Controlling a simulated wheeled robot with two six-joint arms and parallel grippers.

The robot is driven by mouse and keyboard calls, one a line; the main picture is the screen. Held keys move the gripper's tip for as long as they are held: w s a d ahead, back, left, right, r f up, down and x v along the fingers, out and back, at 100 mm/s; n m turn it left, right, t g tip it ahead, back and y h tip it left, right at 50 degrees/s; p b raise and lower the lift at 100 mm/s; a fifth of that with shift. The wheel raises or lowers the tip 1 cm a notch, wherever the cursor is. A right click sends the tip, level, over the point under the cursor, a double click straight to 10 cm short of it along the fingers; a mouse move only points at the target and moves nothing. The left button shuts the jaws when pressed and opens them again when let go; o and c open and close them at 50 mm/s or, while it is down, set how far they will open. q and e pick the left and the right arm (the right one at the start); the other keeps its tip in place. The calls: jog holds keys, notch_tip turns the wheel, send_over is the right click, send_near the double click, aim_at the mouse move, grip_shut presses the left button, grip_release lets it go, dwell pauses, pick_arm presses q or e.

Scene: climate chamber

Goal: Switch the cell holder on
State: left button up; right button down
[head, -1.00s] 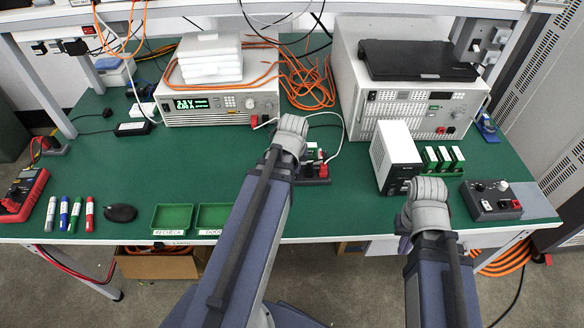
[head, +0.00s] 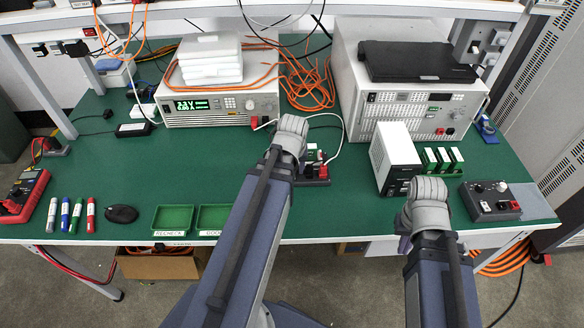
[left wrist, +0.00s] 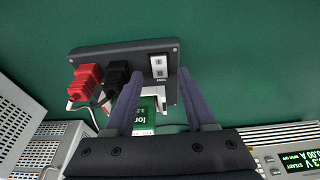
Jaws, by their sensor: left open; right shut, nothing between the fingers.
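The cell holder is a dark box (left wrist: 120,62) in the left wrist view, with a red plug (left wrist: 86,80), a black plug (left wrist: 116,76) and a small light switch plate (left wrist: 159,66). A green cell with white lettering (left wrist: 145,112) lies at its lower edge. My left gripper (left wrist: 158,76) is open, its fingers to either side of the cell and their tips near the switch plate. Contact cannot be told. In the head view the holder (head: 318,172) is partly hidden by my left arm. My right gripper (head: 403,243) is shut and empty near the front edge, mostly hidden by its wrist.
A white upright box (head: 396,158), a green rack of cells (head: 442,158) and a grey knob box (head: 490,200) stand at the right. Power supplies (head: 220,100) and orange cables (head: 312,85) fill the back. Green trays (head: 173,218) lie front left.

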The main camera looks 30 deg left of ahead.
pick_arm(q)
jog(key=p+v, duration=0.6)
jog(key=v, duration=0.1)
dwell(0.5)
jog(key=s+d+r+m+g+p, duration=0.1)
jog(key=s+d+m, duration=0.1)
jog(key=d, duration=0.6)
jog(key=s+d+m+g+p, duration=0.1)
jog(key=d+m, duration=0.3)
jog(key=d, duration=0.4)
jog(key=s+d+r+m+g+p, duration=0.1)
jog(key=s+d+m, duration=0.2)
jog(key=d, duration=0.5)
jog(key=shift+s+d+r+m, duration=0.15)
jog(key=shift+s+r+m, duration=0.15)
jog(key=shift+m, duration=0.3)
